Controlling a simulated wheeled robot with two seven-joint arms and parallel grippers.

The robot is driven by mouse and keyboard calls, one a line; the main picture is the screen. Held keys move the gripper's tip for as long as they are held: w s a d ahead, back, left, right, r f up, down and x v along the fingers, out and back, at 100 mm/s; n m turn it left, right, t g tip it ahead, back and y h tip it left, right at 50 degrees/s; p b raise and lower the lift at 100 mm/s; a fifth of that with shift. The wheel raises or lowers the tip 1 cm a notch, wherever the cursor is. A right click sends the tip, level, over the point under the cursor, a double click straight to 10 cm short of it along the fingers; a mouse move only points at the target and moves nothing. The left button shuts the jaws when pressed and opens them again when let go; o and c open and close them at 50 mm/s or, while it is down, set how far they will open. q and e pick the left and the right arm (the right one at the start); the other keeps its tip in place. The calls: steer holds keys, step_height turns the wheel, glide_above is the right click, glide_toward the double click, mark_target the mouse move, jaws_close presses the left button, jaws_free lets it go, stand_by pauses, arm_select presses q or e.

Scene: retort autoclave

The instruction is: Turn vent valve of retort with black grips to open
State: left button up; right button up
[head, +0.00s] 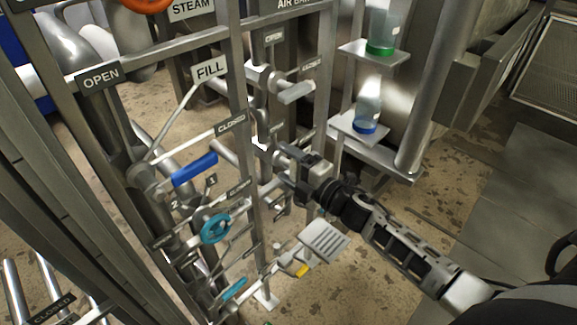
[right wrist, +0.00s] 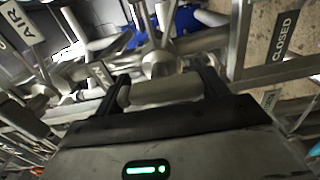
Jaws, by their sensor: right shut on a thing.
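My right gripper (head: 286,163) reaches in from the lower right of the head view to a valve in the pipe frame. In the right wrist view its two fingers stand either side of a pale grey handle (right wrist: 165,90), and the gripper is shut on it. A metal valve body (right wrist: 158,64) shows just beyond the handle. In the head view the gripper hides most of this handle. I cannot tell from these frames whether it is the vent valve, and no black grips are clear. My left gripper is not in view.
Near the gripper are a blue lever (head: 195,170), a teal handwheel (head: 215,228) and a grey lever (head: 297,92). A frame post (head: 238,100) stands left of the gripper. Floor to the right is clear.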

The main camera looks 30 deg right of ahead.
stand_by(0.6)
steer(key=o, duration=1)
steer(key=shift+s, duration=0.1)
steer(key=v, duration=1.6)
